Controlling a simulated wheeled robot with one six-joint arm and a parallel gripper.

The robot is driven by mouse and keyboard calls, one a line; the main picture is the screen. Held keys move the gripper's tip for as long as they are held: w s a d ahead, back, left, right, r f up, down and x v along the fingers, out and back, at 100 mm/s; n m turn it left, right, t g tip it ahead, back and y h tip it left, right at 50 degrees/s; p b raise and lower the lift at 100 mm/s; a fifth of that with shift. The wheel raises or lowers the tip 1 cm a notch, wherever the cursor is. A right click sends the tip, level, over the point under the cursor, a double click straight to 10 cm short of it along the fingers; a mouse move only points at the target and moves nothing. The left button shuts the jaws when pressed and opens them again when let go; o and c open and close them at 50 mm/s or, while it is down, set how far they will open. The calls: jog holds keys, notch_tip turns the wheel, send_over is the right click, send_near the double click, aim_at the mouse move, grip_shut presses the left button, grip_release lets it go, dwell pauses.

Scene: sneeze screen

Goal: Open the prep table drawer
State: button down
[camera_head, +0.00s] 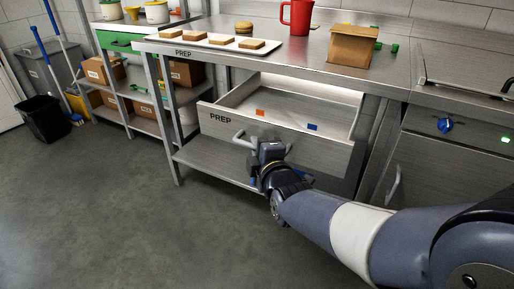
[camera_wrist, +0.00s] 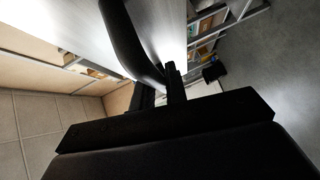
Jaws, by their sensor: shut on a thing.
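The prep table (camera_head: 190,50) is a steel table with "PREP" on its front edge. Its drawer (camera_head: 330,150), also marked "PREP", is pulled out, and its inside shows with an orange piece and a blue piece in it. The drawer's pale bar handle (camera_head: 243,139) is on the front panel. My gripper (camera_head: 268,152) is at the handle's right part and shut on it; the gripper hides that part. In the wrist view the dark fingers (camera_wrist: 172,85) are close to a dark curved bar, probably the handle (camera_wrist: 130,45).
On the table are a tray (camera_head: 211,40) with several bread slices, a burger, a red mug (camera_head: 298,16) and a cardboard box (camera_head: 352,46). A steel unit (camera_head: 440,160) with a blue knob stands to the right. A black bin (camera_head: 44,117) is far left. The floor in front is clear.

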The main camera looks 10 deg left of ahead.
jog(key=shift+f, duration=0.1)
jog(key=c, duration=1.4)
grip_release()
jog(key=shift+c, duration=0.2)
jog(key=shift+s, duration=0.1)
jog(key=p+v, duration=0.2)
jog(key=v, duration=0.8)
jog(key=shift+s, duration=0.3)
jog(key=shift+d, duration=0.15)
